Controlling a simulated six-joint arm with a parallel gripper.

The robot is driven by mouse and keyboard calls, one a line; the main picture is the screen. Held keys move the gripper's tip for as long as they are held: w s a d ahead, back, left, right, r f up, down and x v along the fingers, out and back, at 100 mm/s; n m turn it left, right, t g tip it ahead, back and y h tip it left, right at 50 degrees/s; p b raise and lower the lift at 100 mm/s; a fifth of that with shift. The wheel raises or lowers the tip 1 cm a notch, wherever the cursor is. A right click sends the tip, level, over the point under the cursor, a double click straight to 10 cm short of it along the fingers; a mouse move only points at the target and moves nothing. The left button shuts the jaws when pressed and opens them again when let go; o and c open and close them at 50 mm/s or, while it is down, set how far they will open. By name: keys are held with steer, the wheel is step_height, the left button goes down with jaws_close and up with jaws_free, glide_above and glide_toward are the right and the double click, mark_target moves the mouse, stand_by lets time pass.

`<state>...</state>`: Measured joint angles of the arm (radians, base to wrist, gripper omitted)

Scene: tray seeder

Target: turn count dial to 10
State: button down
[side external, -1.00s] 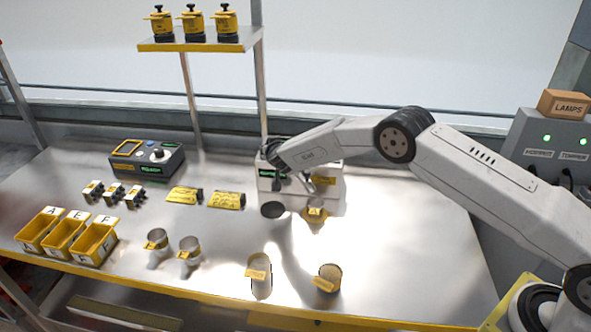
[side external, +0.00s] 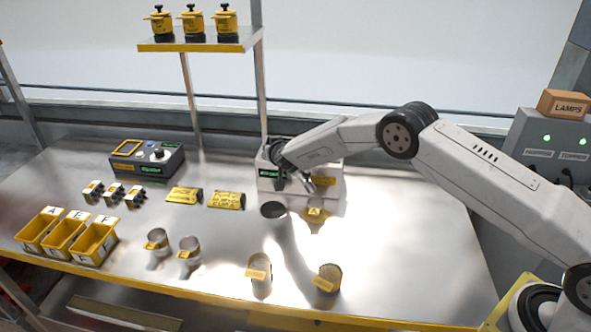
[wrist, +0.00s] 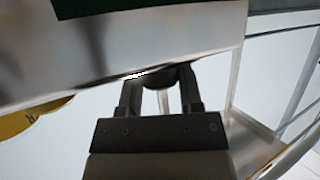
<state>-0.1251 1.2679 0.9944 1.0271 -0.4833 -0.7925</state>
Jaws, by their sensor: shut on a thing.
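A white box-shaped machine (side external: 330,188) with a small green display (side external: 268,174) stands at the back middle of the bench. My gripper (side external: 296,187) is at its front face in the side view. The display's text is too small to read.
A grey control box (side external: 147,160) stands at the back left. Yellow bins (side external: 95,243) and more cups are toward the front. The right of the bench is clear.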

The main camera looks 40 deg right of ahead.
steer(key=shift+w+r+n+t+y, duration=0.1)
steer(key=shift+r+n+t+y, duration=0.1)
steer(key=shift+n+y, duration=0.6)
steer(key=shift+w+r+n+t+y, duration=0.1)
steer(key=shift+r+n+t+y, duration=0.1)
steer(key=shift+n+y, duration=0.6)
steer(key=shift+y, duration=0.5)
steer(key=shift+c, duration=1.3)
jaws_free()
steer(key=shift+s+f, duration=0.1)
steer(key=shift+f, duration=0.15)
steer(key=shift+s, duration=0.1)
steer(key=shift+s, duration=0.1)
steer(key=v, duration=0.7)
steer(key=shift+s+r, duration=0.2)
steer(key=shift+r, duration=0.05)
